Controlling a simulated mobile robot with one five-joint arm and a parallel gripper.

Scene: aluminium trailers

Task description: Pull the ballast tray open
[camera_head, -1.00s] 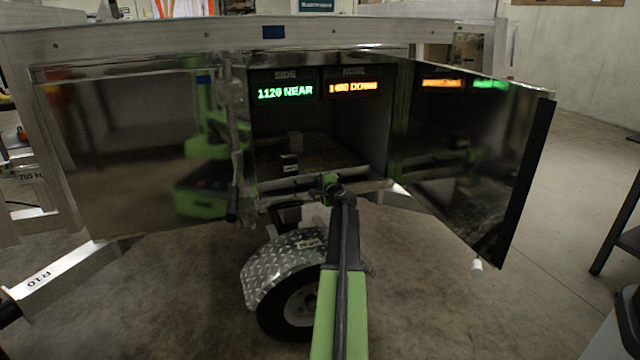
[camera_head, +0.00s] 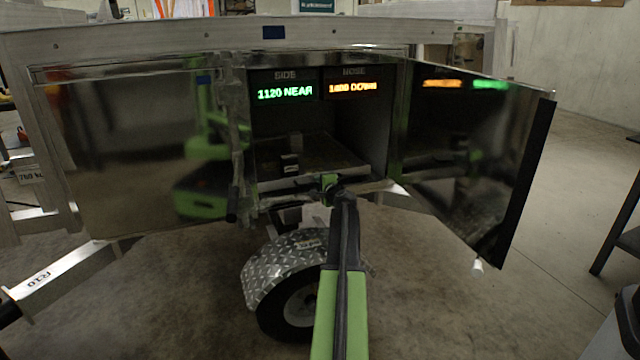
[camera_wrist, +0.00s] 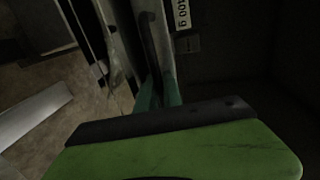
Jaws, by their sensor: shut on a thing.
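The ballast tray (camera_head: 335,157) lies low inside the open compartment of the aluminium trailer, and its right side edge shows against the compartment wall. My gripper (camera_head: 330,183) is at the tray's front edge in the head view. In the wrist view my green fingers (camera_wrist: 159,92) are shut on a dark bar handle (camera_wrist: 149,40) on a pale metal front. A white label ending in "00 g" (camera_wrist: 182,14) is beside the handle. The gripped part of the handle is hidden between the fingers, and my arm covers part of the front in the head view.
A mirror-like door (camera_head: 465,160) stands open on the right. A shiny panel (camera_head: 130,150) is on the left. A wheel with a diamond-plate fender (camera_head: 285,262) is below the compartment. A dark table edge (camera_head: 620,240) is at the far right.

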